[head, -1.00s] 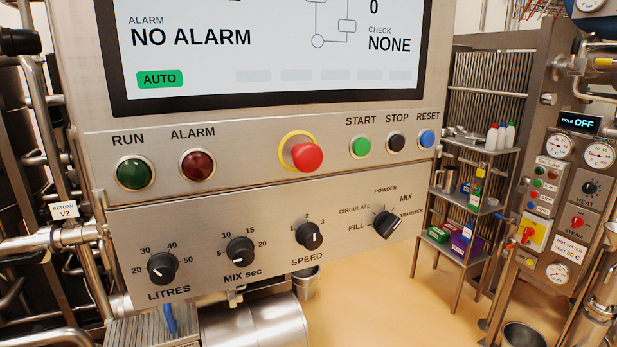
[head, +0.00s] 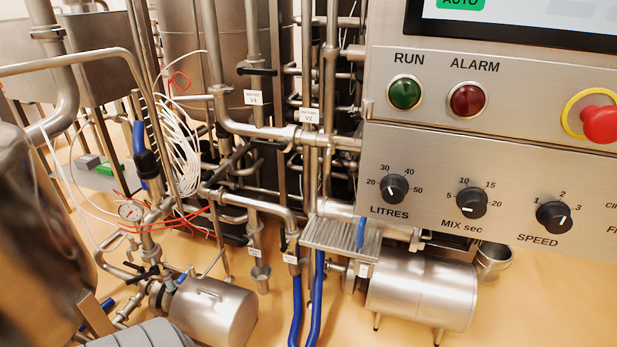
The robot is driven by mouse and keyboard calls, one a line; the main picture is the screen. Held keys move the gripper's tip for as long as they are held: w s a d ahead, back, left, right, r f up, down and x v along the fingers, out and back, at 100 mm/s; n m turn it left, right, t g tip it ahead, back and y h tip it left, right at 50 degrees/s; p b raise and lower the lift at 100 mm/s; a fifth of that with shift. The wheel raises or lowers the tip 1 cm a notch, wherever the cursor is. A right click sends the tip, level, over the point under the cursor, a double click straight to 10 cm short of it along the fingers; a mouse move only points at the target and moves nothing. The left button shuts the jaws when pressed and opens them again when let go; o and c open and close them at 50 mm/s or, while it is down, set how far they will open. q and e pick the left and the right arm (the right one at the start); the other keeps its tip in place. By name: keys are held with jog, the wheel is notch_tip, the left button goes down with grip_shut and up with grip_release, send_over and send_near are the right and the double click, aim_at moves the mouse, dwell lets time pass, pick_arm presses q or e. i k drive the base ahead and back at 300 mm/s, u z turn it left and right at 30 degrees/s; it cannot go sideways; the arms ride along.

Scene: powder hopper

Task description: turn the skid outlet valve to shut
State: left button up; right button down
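Several valves and tags show among the steel pipes, but I cannot tell which is the skid outlet valve. A blue lever (head: 361,233) stands upright beside a ridged metal plate, above the right-hand steel motor. Small white tags hang low on the pipework, one on the left (head: 254,253), one in the middle (head: 291,258) and one on the right (head: 364,270); their text is too small to read. A black-handled valve (head: 142,274) sits low at left, near the left-hand pump.
The control panel (head: 440,140) with knobs and lamps fills the right side. Tags read V1 (head: 253,97) and V2 (head: 309,115). Steel pump housings (head: 212,312) and (head: 422,290) stand low. Blue hoses (head: 296,310) run down to the floor. Tan floor (head: 545,310) is clear at lower right.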

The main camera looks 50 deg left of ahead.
aim_at(283, 235)
jog(key=z, duration=0.1)
jog(key=i, duration=0.4)
jog(key=u, duration=2.05)
